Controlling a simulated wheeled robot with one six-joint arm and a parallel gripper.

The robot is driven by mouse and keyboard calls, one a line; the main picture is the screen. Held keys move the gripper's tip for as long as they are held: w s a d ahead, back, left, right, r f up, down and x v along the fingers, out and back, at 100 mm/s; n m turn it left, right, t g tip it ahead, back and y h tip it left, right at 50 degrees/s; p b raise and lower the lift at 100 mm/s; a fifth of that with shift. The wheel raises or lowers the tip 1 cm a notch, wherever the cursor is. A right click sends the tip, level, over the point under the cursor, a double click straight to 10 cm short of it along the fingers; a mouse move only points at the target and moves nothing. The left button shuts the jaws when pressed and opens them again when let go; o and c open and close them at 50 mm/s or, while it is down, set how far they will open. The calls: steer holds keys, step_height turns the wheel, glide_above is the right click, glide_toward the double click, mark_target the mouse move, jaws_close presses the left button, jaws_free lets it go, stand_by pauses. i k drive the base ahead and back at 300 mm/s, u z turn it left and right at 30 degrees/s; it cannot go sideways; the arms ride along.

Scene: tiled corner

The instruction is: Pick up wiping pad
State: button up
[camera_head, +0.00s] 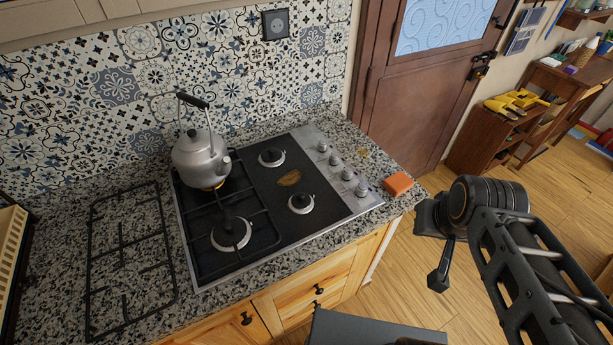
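The wiping pad looks like a small orange block (398,184). It lies flat on the granite counter (375,165), near its right end and just right of the cooktop knobs. My gripper (437,250) is at the end of my black arm, right of the counter corner in the picture and over the wood floor. It is apart from the pad and touches nothing that I can see. Its fingers are seen from an angle that does not show whether they are open or shut.
A gas cooktop (325,205) holds a metal kettle (201,158) at its back left. A brown stain (289,178) marks its dark surface. A loose black grate (120,246) lies on the counter's left.

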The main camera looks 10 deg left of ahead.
mark_target(400, 183)
steer(key=z, duration=1.65)
steer(key=i, duration=0.8)
steer(key=u, duration=2.75)
